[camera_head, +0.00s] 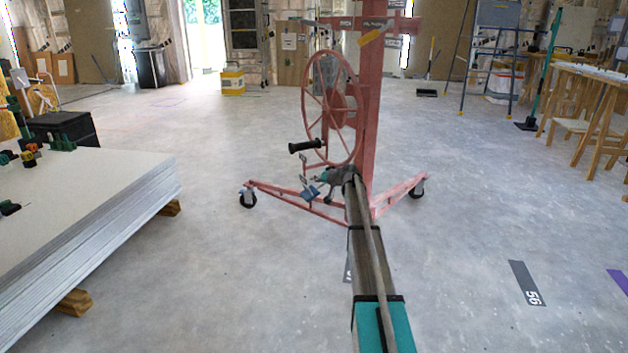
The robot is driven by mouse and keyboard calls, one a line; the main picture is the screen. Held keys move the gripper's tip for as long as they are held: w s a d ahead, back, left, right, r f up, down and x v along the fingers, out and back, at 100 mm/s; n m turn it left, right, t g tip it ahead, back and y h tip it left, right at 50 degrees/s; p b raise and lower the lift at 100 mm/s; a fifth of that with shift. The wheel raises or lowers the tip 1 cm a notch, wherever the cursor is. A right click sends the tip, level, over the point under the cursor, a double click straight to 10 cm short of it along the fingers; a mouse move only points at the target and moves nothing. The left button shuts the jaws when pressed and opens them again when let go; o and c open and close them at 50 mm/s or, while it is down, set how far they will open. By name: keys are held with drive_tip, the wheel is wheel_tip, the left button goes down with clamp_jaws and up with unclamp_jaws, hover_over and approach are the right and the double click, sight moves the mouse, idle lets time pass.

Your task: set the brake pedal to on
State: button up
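The pink-red panel lift (368,110) stands upright ahead, with a large spoked wheel and a black crank handle (305,146). A small blue flat piece (310,193) shows low on the lift's left side, above a base leg; it looks like the brake pedal, but its setting is too small to tell. My arm reaches forward from the bottom of the view. My gripper (326,187) is at the lift's lower part, just right of the blue piece and below the wheel. I cannot tell whether they touch. The fingers are too small and overlapped to read.
The lift's splayed legs end in black casters (248,198) on the grey floor. A stack of white panels (80,215) lies on wood blocks at the left. Wooden trestles (585,110) and a ladder stand at the right. The floor around the lift is clear.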

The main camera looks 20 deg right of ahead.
drive_tip(key=p+v, duration=0.3)
drive_tip(key=v, duration=0.6)
idle(1.0)
drive_tip(key=shift+s+d+f, duration=0.1)
drive_tip(key=shift+s+f, duration=0.05)
drive_tip(key=shift+f, duration=0.05)
idle(0.7)
